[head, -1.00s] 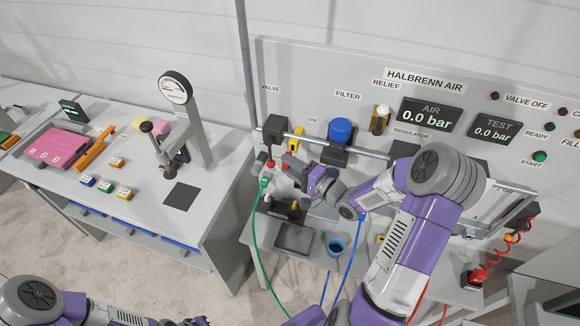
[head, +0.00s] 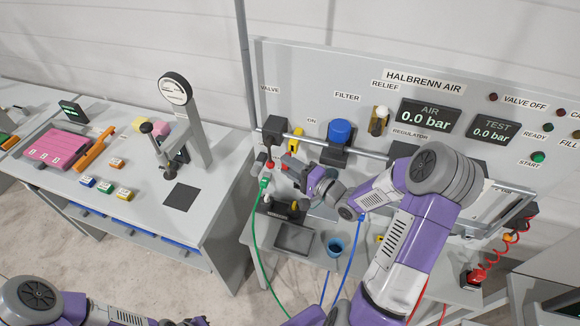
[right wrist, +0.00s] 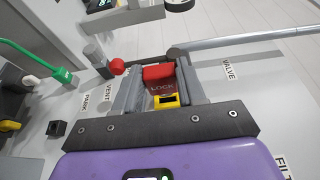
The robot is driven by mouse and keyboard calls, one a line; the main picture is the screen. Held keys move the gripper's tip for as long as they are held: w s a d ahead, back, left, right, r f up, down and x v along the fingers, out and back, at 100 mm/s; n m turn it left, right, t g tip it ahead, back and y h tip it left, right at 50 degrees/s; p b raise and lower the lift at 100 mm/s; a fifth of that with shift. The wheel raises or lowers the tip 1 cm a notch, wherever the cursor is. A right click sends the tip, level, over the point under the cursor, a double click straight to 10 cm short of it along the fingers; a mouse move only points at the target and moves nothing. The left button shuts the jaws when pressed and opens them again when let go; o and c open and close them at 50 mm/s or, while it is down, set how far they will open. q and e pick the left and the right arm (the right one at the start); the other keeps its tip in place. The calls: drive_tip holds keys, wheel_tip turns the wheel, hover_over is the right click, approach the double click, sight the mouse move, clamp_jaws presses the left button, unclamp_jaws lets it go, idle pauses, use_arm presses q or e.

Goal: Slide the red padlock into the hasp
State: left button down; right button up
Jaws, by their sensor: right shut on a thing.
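The red padlock (right wrist: 160,84), marked LOCK, sits between the fingers of my right gripper (right wrist: 158,88) in the right wrist view. The gripper is shut on it. A yellow part (right wrist: 166,100) with a dark opening shows just below the padlock; I cannot tell whether it is the hasp or whether they touch. The padlock's shackle is hidden. My left gripper is out of view.
A red knob (right wrist: 117,66) by the VENT label and a green hose fitting (right wrist: 64,75) are close to the gripper. A blue filter (head: 340,131) stands to its right.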

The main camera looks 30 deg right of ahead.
drive_tip(key=shift+p, duration=0.35)
idle(0.6)
drive_tip(key=shift+w+d, duration=0.15)
idle(0.3)
drive_tip(key=shift+w+d, duration=0.2)
drive_tip(key=shift+d, duration=0.05)
drive_tip(key=shift+w+d, duration=0.6)
drive_tip(key=shift+d, duration=0.1)
drive_tip(key=o, duration=1.2)
drive_tip(key=shift+c, duration=0.2)
drive_tip(key=v, duration=0.7)
drive_tip(key=shift+s+b, duration=0.25)
drive_tip(key=shift+b, duration=0.2)
drive_tip(key=shift+d, duration=0.1)
